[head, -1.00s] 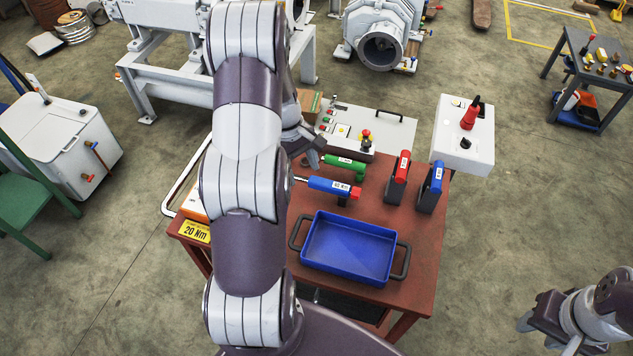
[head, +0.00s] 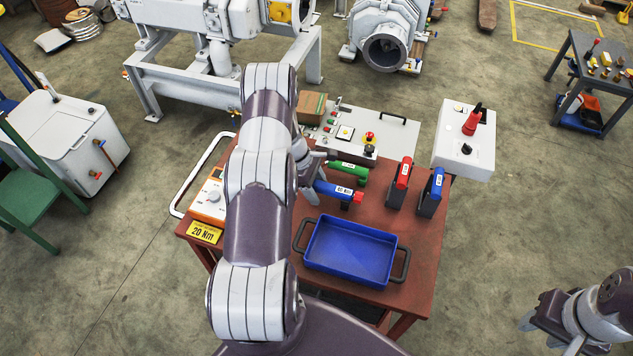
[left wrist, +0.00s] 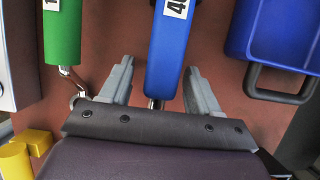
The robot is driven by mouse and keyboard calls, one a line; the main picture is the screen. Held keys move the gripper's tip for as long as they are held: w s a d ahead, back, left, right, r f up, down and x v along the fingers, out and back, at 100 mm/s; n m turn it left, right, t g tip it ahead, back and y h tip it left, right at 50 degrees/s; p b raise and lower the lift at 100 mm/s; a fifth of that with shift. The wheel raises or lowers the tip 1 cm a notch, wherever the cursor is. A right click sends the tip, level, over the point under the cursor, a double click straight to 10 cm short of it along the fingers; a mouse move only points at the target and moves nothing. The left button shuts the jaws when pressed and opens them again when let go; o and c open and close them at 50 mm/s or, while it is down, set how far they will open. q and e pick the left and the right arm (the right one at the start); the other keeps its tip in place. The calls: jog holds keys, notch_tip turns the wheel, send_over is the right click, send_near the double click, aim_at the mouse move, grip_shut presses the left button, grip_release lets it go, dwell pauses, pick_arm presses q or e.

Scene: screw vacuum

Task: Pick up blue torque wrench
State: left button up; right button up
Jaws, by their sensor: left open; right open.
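The blue torque wrench (head: 333,190) lies on the red-brown table, its red end to the right. In the left wrist view its blue body (left wrist: 168,60) with a white label runs between my open left fingers. My left gripper (head: 314,172) is over its left end, partly hidden by my arm. The left wrist view shows both fingertips (left wrist: 158,72) on either side of the wrench, with no clear contact. A green wrench (head: 348,171) lies just behind it and shows at left in the wrist view (left wrist: 62,30). My right gripper (head: 548,332) is open and empty, off the table.
A blue tray (head: 350,250) with dark handles sits in front of the wrench. An orange-white device (head: 209,200) with a "20 Nm" sign (head: 204,232) is at left.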

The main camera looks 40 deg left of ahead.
aim_at(319, 183)
pick_arm(q)
jog(key=shift+w+f, duration=0.1)
jog(key=shift+f, duration=0.05)
grip_shut()
jog(key=shift+r+b, duration=0.35)
jog(key=shift+r, duration=0.25)
notch_tip(319, 183, up, 3)
jog(key=shift+f+b, duration=0.2)
jog(key=shift+b, duration=0.35)
jog(key=d+r+b, duration=0.2)
jog(key=d+r, duration=0.5)
jog(key=d, duration=0.4)
jog(key=shift+w+d+r+b, duration=0.15)
jog(key=shift+d+r+b, duration=0.05)
jog(key=shift+d+b, duration=0.15)
